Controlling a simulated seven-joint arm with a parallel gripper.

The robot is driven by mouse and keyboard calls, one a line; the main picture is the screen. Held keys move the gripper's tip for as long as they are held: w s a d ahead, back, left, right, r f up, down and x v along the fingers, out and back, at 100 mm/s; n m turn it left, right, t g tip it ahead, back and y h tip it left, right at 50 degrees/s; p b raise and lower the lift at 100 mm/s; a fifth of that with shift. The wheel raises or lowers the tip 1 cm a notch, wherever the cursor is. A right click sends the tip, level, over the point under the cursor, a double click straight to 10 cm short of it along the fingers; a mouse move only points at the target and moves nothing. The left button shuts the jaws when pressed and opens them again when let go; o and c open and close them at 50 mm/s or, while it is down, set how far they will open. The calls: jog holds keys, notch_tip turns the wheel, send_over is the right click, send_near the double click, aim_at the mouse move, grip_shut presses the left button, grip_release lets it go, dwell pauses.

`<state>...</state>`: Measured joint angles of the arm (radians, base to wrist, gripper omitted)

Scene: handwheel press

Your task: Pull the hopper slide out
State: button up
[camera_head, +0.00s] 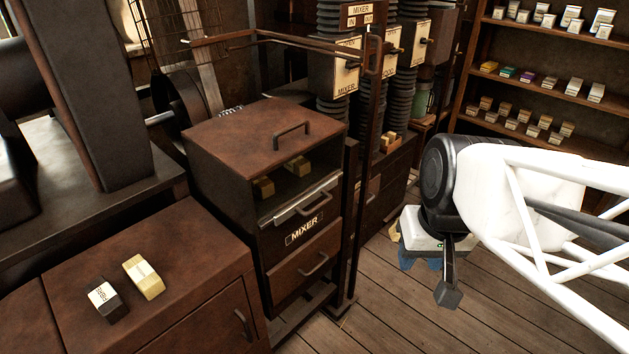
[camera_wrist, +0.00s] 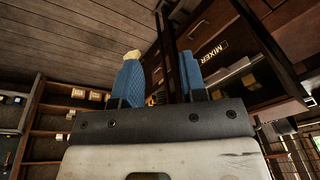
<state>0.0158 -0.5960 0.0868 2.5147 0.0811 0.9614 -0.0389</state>
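A dark cabinet labelled MIXER (camera_head: 303,230) stands left of centre in the head view. A pale metal slide with a handle (camera_head: 302,205) sits above its label, under an open bay. No part is labelled as the hopper slide, so I cannot tell for sure which it is. The MIXER label (camera_wrist: 215,49) also shows in the wrist view. A sign reading MIXER IN OUT (camera_head: 361,14) hangs at the top, near a hopper plate with a knob (camera_head: 347,66). My gripper (camera_head: 420,264) is right of the cabinet, apart from it.
A dark upright post (camera_head: 364,180) stands beside the cabinet. A lower drawer (camera_head: 305,268) appears closed. Two small blocks lie on the left cabinet top (camera_head: 190,250). Shelves with boxes (camera_head: 545,80) are at the back right. The plank floor (camera_head: 400,320) below my gripper is clear.

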jog(key=w+a+f+g+y, duration=0.2)
jog(key=w+a+f+y, duration=0.2)
jog(key=w+a+y, duration=0.15)
jog(key=m+t+y, duration=0.5)
jog(key=t+y, duration=0.1)
jog(key=y, duration=0.2)
send_near(320, 204)
jog(key=w+a+f, duration=0.1)
jog(key=a, duration=0.1)
jog(key=shift+f, duration=0.2)
jog(key=shift+w+a, duration=0.1)
jog(key=shift+a, duration=0.05)
jog(key=shift+x, duration=3.75)
jog(key=shift+r, duration=0.1)
grip_shut()
